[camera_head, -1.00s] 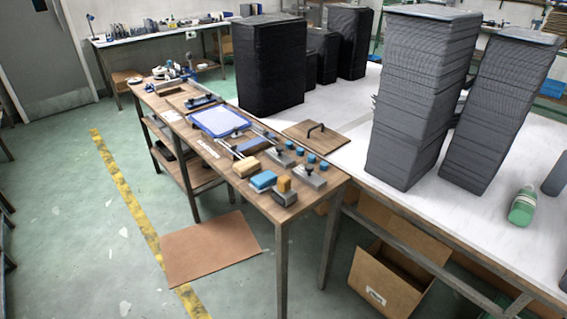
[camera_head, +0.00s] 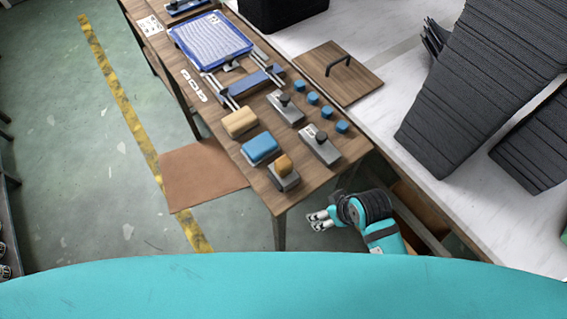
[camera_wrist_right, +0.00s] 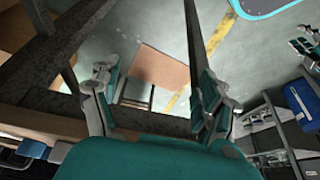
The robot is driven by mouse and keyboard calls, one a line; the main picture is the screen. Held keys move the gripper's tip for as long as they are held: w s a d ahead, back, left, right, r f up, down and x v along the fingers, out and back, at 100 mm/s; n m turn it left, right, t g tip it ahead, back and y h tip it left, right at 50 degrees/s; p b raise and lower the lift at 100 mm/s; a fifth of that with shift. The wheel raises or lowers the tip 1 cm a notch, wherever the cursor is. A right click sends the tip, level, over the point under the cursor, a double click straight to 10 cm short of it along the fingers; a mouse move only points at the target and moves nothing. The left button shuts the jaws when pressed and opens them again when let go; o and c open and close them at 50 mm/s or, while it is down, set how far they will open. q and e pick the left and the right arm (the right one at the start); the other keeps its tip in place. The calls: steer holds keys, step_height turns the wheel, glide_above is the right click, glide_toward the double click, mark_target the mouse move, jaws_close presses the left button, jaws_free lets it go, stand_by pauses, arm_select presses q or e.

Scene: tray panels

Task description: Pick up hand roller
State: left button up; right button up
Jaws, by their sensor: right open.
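No thing on the workbench (camera_head: 345,165) is clearly recognisable as the hand roller. In the head view, a blue bar with silver rods (camera_head: 250,83) lies mid-bench. Two grey blocks with black knobs, one further back (camera_head: 288,108) and one nearer (camera_head: 322,148), sit towards the near end. My left gripper is not visible.
A yellow block (camera_head: 239,122), a blue block (camera_head: 260,149) and several blue cylinders (camera_head: 327,112) share the bench. A blue-framed tray (camera_head: 212,40) lies further back. A white table (camera_head: 410,150) with dark stacks adjoins on the right. A brown sheet (camera_head: 200,175) lies on the floor.

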steer(key=a+r+n+y+p, duration=0.1)
steer(key=a+r+n, duration=0.2)
steer(key=r, duration=1)
step_height(320, 180, up, 14)
steer(key=n+g+h, duration=0.3)
steer(key=n+h, duration=0.1)
steer(key=n, duration=2.9)
glide_above(283, 161)
step_height(283, 161, down, 11)
steer(key=shift+a+f+p, duration=0.1)
steer(key=shift+f+p, duration=0.05)
steer(key=shift+p, duration=0.8)
steer(key=shift+f+p, duration=0.3)
steer(key=shift+f, duration=0.3)
step_height(283, 161, down, 4)
steer(key=shift+s+f+p, duration=0.1)
steer(key=shift+p, duration=0.3)
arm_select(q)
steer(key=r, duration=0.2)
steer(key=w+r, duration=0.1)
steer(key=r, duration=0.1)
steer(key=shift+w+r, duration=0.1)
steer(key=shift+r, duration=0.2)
